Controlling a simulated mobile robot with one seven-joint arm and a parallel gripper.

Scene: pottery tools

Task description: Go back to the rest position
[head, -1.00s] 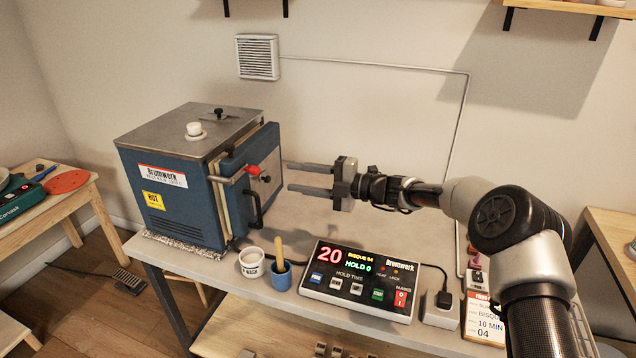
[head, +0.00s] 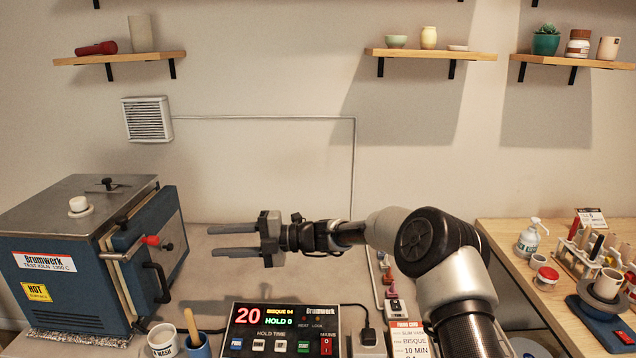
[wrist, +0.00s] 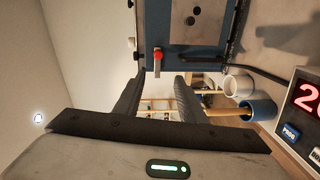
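My gripper (head: 234,241) is above the bench in the head view, its two fingers apart and pointing left toward the kiln. Nothing is between the fingers. In the wrist view my gripper (wrist: 160,90) also shows open and empty, with the blue kiln door (wrist: 190,25) beyond it. The blue kiln (head: 70,265) stands at the left with its door shut. The door has a red-knobbed lever (head: 150,241) and a dark handle. My fingertips are apart from the kiln.
The control box (head: 280,328) reads 20 and HOLD 0 below my gripper. A white cup (head: 162,340) and a blue cup (head: 197,347) with a wooden handle stand left of it. Shelves (head: 430,55) hang above. A side table (head: 545,285) with jars is at right.

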